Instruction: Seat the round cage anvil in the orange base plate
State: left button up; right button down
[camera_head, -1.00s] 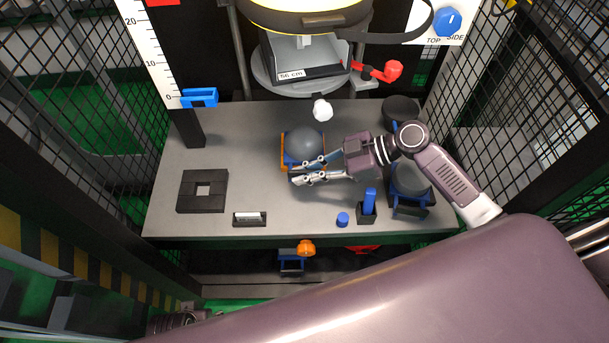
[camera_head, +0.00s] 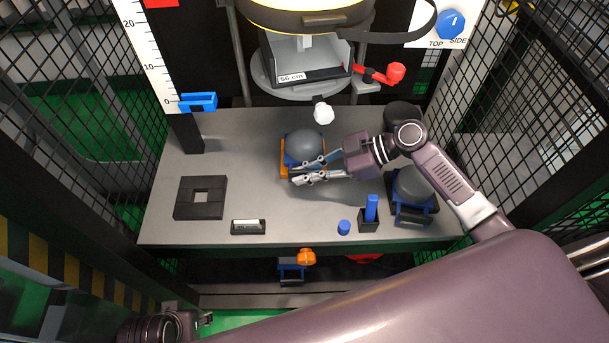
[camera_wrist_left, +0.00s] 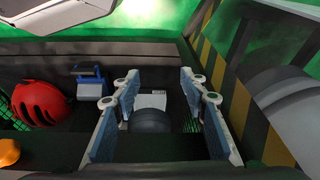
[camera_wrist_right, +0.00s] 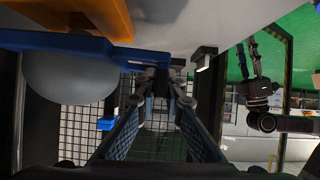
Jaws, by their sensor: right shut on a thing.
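The round cage anvil, a grey dome (camera_head: 306,145) in a blue frame, is at the orange base plate (camera_head: 286,170) in the middle of the bench. Orange shows along its left and front. I cannot tell whether it is fully down in the plate. My right gripper (camera_head: 300,172) is shut on the frame's front. The right wrist view shows the blue frame (camera_wrist_right: 55,42), the dome (camera_wrist_right: 68,77) and the orange plate (camera_wrist_right: 95,14) close to the fingers (camera_wrist_right: 162,78). My left gripper (camera_wrist_left: 168,80) is open and empty, low at the front left.
A second grey-domed blue anvil (camera_head: 411,186) stands right on the bench. A black square block (camera_head: 185,203), a small level (camera_head: 248,227) and a blue cap (camera_head: 344,227) lie in front. The drop tower's carriage (camera_head: 300,62) hangs behind. A red helmet (camera_wrist_left: 42,101) lies below.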

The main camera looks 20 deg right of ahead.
jog(key=shift+w+d+f+b, duration=0.1)
jog(key=shift+w+b, duration=0.3)
jog(key=shift+w, duration=0.25)
jog(key=shift+f+b, duration=0.9)
pick_arm(q)
jog(key=b+v, duration=0.1)
jog(key=v, duration=0.6)
jog(key=shift+w+r+t, duration=0.15)
jog(key=shift+r+t, duration=0.15)
jog(key=shift+r, duration=0.05)
pick_arm(e)
jog(key=shift+f, duration=0.55)
pick_arm(q)
jog(key=shift+a, duration=0.15)
jog(key=shift+f, duration=0.2)
pick_arm(e)
jog(key=c, duration=2)
grip_release()
jog(key=shift+o, duration=0.2)
jog(key=shift+s+f, duration=0.2)
jog(key=shift+f, duration=0.2)
jog(key=shift+r, duration=0.1)
